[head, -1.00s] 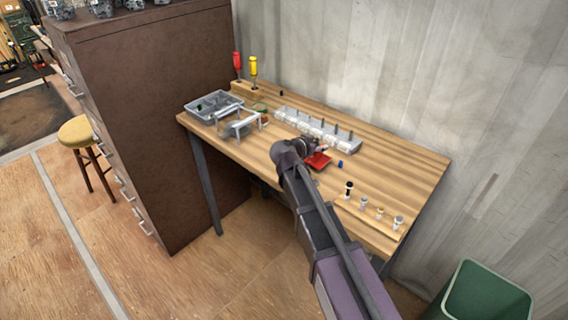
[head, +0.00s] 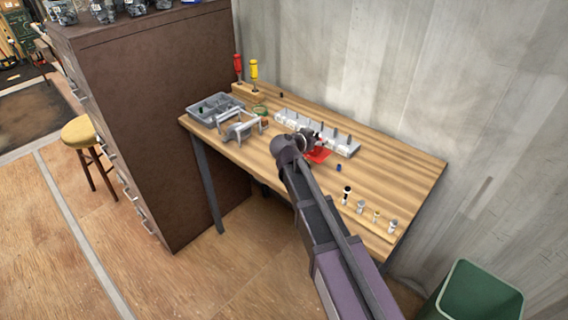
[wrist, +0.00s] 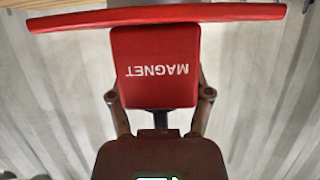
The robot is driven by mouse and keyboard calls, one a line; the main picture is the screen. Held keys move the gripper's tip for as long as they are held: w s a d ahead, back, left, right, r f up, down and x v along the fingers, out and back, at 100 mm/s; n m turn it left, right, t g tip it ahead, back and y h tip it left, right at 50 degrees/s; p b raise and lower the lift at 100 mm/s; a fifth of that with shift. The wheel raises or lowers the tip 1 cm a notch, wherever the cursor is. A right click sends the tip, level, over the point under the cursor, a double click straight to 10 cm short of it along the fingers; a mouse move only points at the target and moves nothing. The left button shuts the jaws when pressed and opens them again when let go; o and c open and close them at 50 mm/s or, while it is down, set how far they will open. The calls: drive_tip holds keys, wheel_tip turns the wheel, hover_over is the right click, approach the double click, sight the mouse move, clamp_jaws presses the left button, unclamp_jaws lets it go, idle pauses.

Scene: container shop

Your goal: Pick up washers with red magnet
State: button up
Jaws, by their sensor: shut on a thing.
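The red magnet (wrist: 155,66) fills the middle of the wrist view, with the word MAGNET upside down on its handle. A wide red plate (wrist: 155,17) spans its far end. My gripper (wrist: 160,97) is shut on the handle, with a finger on each side. In the head view the red magnet (head: 317,156) shows at the end of my arm, over the workbench behind the front edge. My gripper's fingers are small and partly hidden there. I cannot make out any washers in either view.
A grey compartment tray (head: 214,107) and a grey metal frame (head: 238,127) stand at the bench's left. A white pegged rack (head: 345,147) lies behind the magnet. A small blue object (head: 339,168) and several small fittings (head: 361,207) are to the right.

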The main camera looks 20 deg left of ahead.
drive_tip(key=shift+r+p, duration=3.8)
drive_tip(key=shift+r, duration=0.15)
hover_over(322, 161)
drive_tip(key=s, duration=0.2)
drive_tip(key=shift+s+a, duration=0.2)
drive_tip(key=shift+a, duration=0.25)
drive_tip(key=shift+f, duration=0.1)
drive_tip(key=shift+f+b, duration=4.85)
drive_tip(key=shift+b, duration=0.1)
drive_tip(key=shift+f+b, duration=0.3)
drive_tip(key=shift+b, duration=0.05)
drive_tip(key=shift+f+b, duration=0.35)
drive_tip(key=shift+f+b, duration=0.4)
drive_tip(key=shift+f, duration=0.05)
